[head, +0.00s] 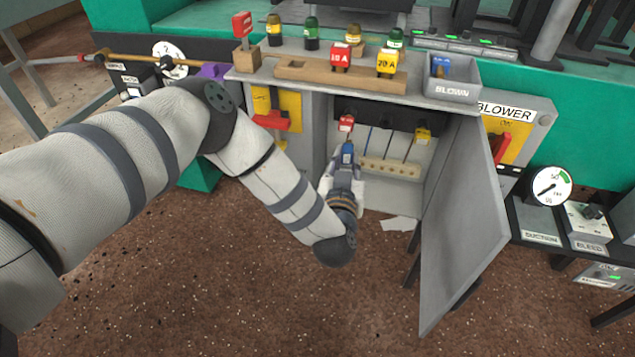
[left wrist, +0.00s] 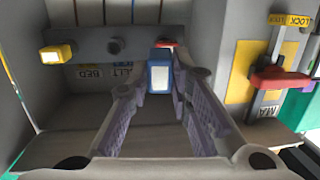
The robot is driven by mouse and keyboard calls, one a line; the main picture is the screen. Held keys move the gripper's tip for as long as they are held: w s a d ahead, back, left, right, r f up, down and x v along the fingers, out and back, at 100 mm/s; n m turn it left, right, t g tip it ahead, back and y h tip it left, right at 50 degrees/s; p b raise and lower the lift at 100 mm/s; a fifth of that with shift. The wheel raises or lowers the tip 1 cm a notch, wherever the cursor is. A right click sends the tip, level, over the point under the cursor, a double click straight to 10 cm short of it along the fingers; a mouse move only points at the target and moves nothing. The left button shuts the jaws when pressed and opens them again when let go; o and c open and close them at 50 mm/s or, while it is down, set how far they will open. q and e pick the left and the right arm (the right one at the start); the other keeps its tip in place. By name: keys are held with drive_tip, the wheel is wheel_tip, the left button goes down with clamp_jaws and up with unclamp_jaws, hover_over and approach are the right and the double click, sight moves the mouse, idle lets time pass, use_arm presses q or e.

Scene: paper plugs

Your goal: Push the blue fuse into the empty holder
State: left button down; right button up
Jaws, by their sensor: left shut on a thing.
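The blue fuse (head: 348,152) is held between the fingertips of my left gripper (head: 346,165), inside the open grey cabinet. In the left wrist view the blue fuse (left wrist: 160,72) shows its pale face between the two fingers (left wrist: 160,84). A black holder strip (head: 388,122) runs along the cabinet's back wall. A red fuse (head: 346,123) sits at its left part and a yellow fuse (head: 422,135) at its right. The blue fuse is just below the red one in the head view. I cannot tell whether it touches a holder. My right gripper is out of view.
The open cabinet door (head: 462,215) stands at the right. A beige terminal block (head: 390,169) with wires lies below the strip. A wooden rack (head: 340,76) with fuses and a grey BLOWN bin (head: 452,88) stand on top. A red lever (head: 271,120) is left of the opening.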

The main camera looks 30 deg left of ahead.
use_arm(q)
drive_tip(key=w+d+m+t+h+b, duration=0.1)
drive_tip(key=w+d+t, duration=0.1)
drive_tip(key=d, duration=0.3)
drive_tip(key=shift+w+d+r+b, duration=0.2)
drive_tip(key=shift+w+d+b, duration=0.2)
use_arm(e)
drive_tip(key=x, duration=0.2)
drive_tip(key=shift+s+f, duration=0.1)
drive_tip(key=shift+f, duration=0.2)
use_arm(q)
drive_tip(key=shift+b+x, duration=1.3)
drive_tip(key=shift+x, duration=1.5)
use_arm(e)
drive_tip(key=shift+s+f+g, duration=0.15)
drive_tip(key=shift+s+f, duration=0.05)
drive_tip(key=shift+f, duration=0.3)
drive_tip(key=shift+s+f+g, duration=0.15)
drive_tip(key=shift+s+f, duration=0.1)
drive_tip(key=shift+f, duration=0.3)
use_arm(q)
drive_tip(key=shift+f, duration=0.1)
drive_tip(key=shift+f, duration=0.2)
